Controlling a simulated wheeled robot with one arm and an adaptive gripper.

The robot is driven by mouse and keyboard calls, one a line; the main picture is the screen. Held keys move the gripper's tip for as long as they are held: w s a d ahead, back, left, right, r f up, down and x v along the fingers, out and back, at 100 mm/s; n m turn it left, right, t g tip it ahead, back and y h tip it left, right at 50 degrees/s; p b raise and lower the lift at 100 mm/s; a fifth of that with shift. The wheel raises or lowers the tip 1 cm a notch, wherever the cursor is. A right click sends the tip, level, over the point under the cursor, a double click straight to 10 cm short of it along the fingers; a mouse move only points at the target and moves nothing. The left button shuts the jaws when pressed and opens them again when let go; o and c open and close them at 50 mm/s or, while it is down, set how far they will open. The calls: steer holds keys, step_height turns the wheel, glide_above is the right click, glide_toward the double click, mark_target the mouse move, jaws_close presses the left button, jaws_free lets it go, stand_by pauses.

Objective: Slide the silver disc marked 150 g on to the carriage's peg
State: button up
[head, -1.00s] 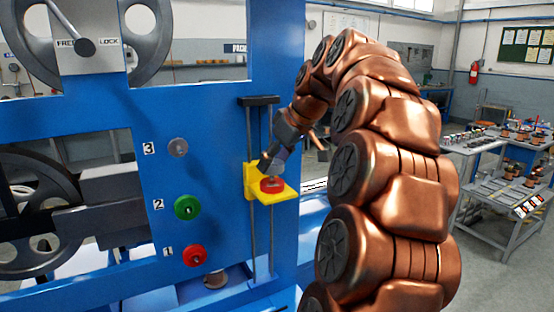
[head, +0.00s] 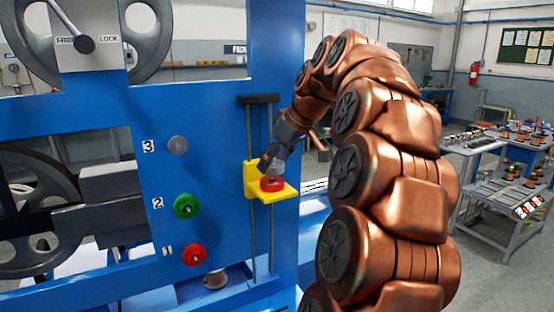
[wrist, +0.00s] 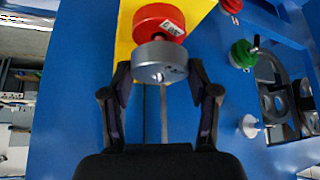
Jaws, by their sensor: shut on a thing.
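A silver disc (wrist: 160,63) is between the fingers of my gripper (wrist: 160,82), which is shut on it. Its dark marking is too small to read. In the head view my gripper (head: 272,163) is over the yellow carriage (head: 252,180), and the held disc (head: 279,171) is partly hidden. A red disc (head: 272,184) with a white label lies on the carriage; it also shows in the wrist view (wrist: 158,19). The silver disc is right above the red disc, touching or nearly so.
The blue panel (head: 110,130) left of the carriage has numbered pegs with a silver disc (head: 178,145), a green disc (head: 187,206) and a red disc (head: 194,255). Vertical guide rods (head: 252,130) run beside the carriage. Benches (head: 500,170) stand far right.

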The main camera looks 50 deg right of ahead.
steer(key=shift+f+b, duration=0.5)
steer(key=shift+f, duration=0.2)
steer(key=shift+f+b, duration=0.3)
steer(key=shift+f, duration=0.05)
steer(key=shift+f, duration=0.35)
steer(key=o, duration=1.3)
steer(key=shift+r, duration=0.15)
steer(key=shift+s+r, duration=0.25)
steer(key=shift+r, duration=0.25)
steer(key=shift+v, duration=3.15)
steer(key=shift+s, duration=0.1)
